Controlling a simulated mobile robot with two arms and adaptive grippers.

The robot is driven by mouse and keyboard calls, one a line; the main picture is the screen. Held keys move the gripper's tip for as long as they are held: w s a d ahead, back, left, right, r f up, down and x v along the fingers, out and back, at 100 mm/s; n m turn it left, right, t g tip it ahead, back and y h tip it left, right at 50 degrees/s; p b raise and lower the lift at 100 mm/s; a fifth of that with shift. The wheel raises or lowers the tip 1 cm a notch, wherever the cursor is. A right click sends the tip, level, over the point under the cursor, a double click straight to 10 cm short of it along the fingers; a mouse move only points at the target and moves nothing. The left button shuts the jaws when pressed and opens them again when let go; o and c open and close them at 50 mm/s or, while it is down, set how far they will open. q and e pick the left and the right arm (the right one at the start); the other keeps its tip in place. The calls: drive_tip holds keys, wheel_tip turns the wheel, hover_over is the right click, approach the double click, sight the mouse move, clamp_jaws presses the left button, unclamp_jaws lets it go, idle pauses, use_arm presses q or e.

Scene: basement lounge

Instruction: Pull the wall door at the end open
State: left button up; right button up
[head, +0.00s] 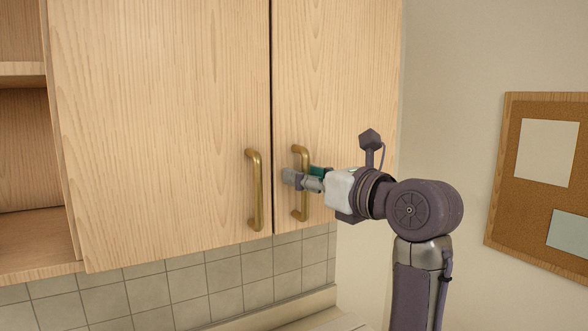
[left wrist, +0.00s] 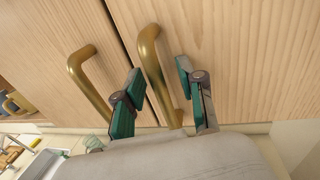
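The wall door at the end (head: 335,80) is a light wood panel on the right of the cabinet, and it looks shut. Its upright brass handle (head: 299,157) shows in both views, with its middle partly covered by my gripper in the head view. My left gripper (head: 290,178) is at this handle. In the left wrist view, the left gripper's fingers (left wrist: 160,96) stand apart, one on each side of the brass handle (left wrist: 152,62), with visible gaps, so it looks open around the handle. My right gripper is not in view.
A neighbouring door (head: 160,120) with its own brass handle (head: 254,190) sits just left of the end door. An open shelf (head: 30,235) is farther left. A cork board (head: 535,190) hangs on the right wall. Tiles and a counter lie below.

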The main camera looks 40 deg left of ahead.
use_arm(q)
drive_tip(key=shift+c, duration=0.4)
clamp_jaws()
drive_tip(key=shift+s+d, duration=0.1)
